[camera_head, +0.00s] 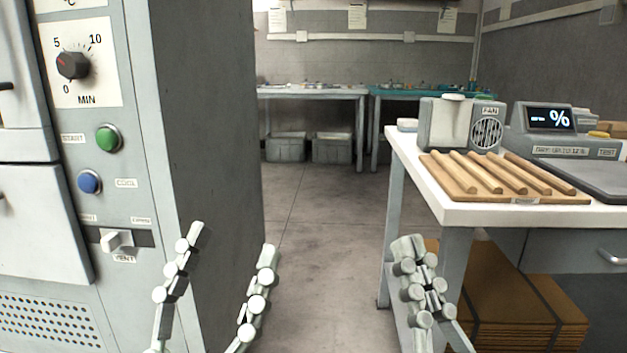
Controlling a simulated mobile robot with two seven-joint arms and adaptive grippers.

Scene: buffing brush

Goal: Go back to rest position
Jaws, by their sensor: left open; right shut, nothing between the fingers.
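My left gripper (230,240) is open and empty, its two fingers spread apart at the bottom left of the head view. It is in front of the grey cabinet with the control panel. My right gripper (412,245) is shut with nothing between its fingers. It shows at the bottom right, in front of the near leg of the white table. Both grippers point upward in the picture, and neither visibly holds anything.
A grey machine cabinet (205,120) with dial and buttons stands at left. On the white table (415,165) at right are a slatted wooden rack (490,192), a fan unit (435,122) and a display device (548,125). Cardboard (510,290) is stacked below. The floor (320,230) between is clear.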

